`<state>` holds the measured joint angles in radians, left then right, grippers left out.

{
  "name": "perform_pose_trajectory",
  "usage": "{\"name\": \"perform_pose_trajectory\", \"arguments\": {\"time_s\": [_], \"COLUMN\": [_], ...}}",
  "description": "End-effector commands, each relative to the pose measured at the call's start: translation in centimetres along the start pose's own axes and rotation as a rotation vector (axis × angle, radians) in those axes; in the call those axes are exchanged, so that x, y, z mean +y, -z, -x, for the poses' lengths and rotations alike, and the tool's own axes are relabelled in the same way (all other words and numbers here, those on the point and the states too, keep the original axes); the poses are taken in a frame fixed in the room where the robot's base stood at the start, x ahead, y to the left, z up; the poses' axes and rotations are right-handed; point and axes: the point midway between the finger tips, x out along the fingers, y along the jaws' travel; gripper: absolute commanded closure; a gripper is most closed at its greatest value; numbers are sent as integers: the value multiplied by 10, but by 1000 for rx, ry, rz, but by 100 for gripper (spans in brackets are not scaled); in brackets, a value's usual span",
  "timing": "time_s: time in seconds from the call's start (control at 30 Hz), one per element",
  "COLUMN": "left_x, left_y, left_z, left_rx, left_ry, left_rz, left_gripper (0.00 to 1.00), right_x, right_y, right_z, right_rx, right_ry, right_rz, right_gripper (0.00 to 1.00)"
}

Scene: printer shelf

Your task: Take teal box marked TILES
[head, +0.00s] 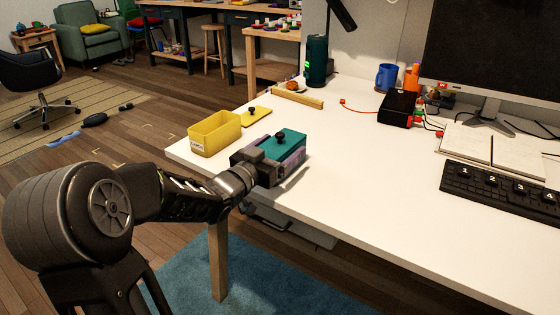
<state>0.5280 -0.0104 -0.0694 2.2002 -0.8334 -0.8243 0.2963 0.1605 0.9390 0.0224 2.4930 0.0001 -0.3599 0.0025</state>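A teal box with a teal lid and a black knob (291,138) is near the left end of the white table. Its near side is largely covered by my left gripper (282,163), and I can read no label on it. My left gripper reaches in from the lower left, right at the box, with a greyish-purple part along its near side. Whether the fingers are closed on the box is hidden, and I cannot tell if the box rests on the table or is slightly raised. My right gripper is out of view.
An open yellow box (214,134) with a white label stands left of the teal box, its yellow lid (256,116) lying behind it. A wooden bar (297,98) and a dark green cylinder (316,62) are farther back. The white table (360,165) is clear to the right, up to the keyboard (500,190).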

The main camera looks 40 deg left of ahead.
Motion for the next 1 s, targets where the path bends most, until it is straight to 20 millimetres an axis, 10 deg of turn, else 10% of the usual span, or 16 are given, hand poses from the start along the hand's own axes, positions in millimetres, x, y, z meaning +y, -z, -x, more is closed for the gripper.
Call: {"name": "perform_pose_trajectory", "arguments": {"time_s": [0.77,1.0], "left_x": [0,0], "left_y": [0,2], "left_z": [0,0], "left_rx": [0,2], "left_ry": [0,0], "left_rz": [0,-1], "left_gripper": [79,81], "right_x": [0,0], "right_y": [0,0], "right_z": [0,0], "right_rx": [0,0], "right_ry": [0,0], "right_rz": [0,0], "right_gripper": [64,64]}}
